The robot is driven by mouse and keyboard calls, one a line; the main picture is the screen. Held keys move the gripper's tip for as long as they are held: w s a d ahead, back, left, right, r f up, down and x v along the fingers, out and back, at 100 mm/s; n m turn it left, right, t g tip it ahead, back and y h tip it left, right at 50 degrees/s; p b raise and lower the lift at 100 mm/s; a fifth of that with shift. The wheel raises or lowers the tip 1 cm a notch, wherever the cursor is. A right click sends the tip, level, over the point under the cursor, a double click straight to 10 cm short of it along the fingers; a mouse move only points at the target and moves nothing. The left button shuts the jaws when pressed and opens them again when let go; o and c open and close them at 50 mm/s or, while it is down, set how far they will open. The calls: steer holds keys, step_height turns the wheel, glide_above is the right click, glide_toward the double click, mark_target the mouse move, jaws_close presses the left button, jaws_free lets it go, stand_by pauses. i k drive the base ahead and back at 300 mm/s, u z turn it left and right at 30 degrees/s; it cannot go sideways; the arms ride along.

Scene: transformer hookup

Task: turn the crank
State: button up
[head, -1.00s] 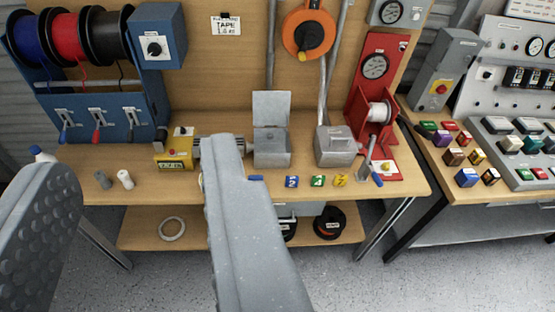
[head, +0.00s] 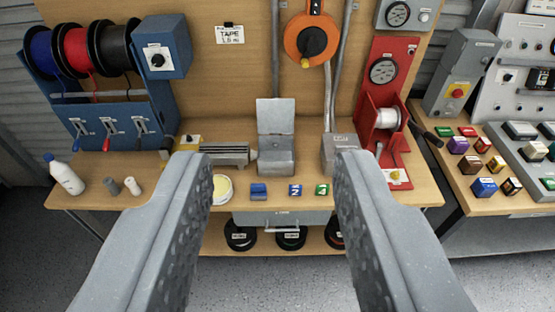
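A red stand (head: 388,55) at the right of the bench carries a round gauge (head: 383,70) and a white spool (head: 387,118). A dark crank-like handle (head: 430,137) sticks out at its right side; I cannot tell for sure that it is the crank. A small grey lever stands at the stand's lower left, partly hidden by my right finger. My gripper (head: 275,165) is open and empty, its two grey fingers wide apart in front of the bench. The red stand is beyond and right of the right finger.
An orange reel (head: 305,40) with a black hub and yellow knob hangs on the back board. A grey open-lidded box (head: 276,160), a vise-like grey tool (head: 224,153) and small coloured blocks (head: 258,190) sit on the bench. A white bottle (head: 66,175) stands left. Another bench with buttons is right.

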mark_target(312, 40)
steer(key=z, duration=0.05)
steer(key=i, duration=1)
steer(key=u, duration=0.05)
